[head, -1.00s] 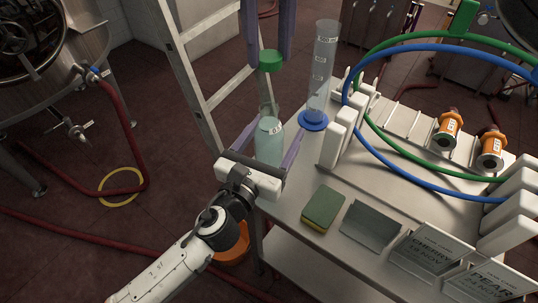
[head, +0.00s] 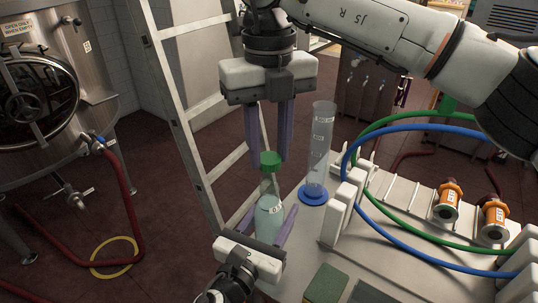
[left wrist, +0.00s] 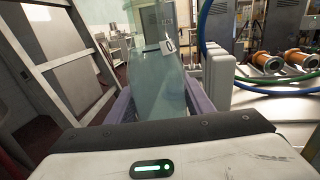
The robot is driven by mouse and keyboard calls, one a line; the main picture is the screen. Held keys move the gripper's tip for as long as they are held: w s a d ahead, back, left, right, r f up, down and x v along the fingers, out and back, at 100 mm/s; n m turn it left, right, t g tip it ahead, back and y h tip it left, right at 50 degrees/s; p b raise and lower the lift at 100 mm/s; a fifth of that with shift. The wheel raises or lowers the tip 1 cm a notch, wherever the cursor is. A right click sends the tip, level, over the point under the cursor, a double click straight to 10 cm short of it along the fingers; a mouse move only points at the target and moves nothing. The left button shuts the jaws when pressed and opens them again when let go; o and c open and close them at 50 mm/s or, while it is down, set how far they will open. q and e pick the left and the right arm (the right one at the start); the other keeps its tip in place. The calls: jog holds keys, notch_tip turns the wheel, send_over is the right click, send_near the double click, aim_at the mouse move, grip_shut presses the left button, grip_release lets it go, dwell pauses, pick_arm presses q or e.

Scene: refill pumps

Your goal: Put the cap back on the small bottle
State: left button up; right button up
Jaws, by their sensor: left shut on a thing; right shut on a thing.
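The small bottle (head: 268,218) is clear, with pale green liquid inside, and stands upright at the table's left edge. My left gripper (head: 271,212) is shut around its body. The bottle also fills the middle of the left wrist view (left wrist: 160,90), between the purple fingers; its top is out of that picture. The green cap (head: 270,159) is at the top of the bottle's neck, in line with it. My right gripper (head: 268,153) points down from above and is shut on the cap. Whether the cap is seated on the mouth I cannot tell.
A tall clear cylinder on a blue base (head: 312,195) stands close to the right. A green sponge (head: 325,285) lies near the front. A ladder (head: 190,120) stands behind on the left.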

aim_at(269, 157)
jog(key=shift+f, duration=0.7)
jog(key=shift+f, duration=0.1)
jog(key=shift+f, duration=0.75)
jog(key=shift+f, duration=0.6)
jog(key=m, duration=0.3)
jog(key=shift+m, duration=0.4)
jog(key=m, duration=1)
jog(key=shift+m, duration=0.4)
jog(key=m, duration=1.1)
jog(key=shift+m, duration=0.3)
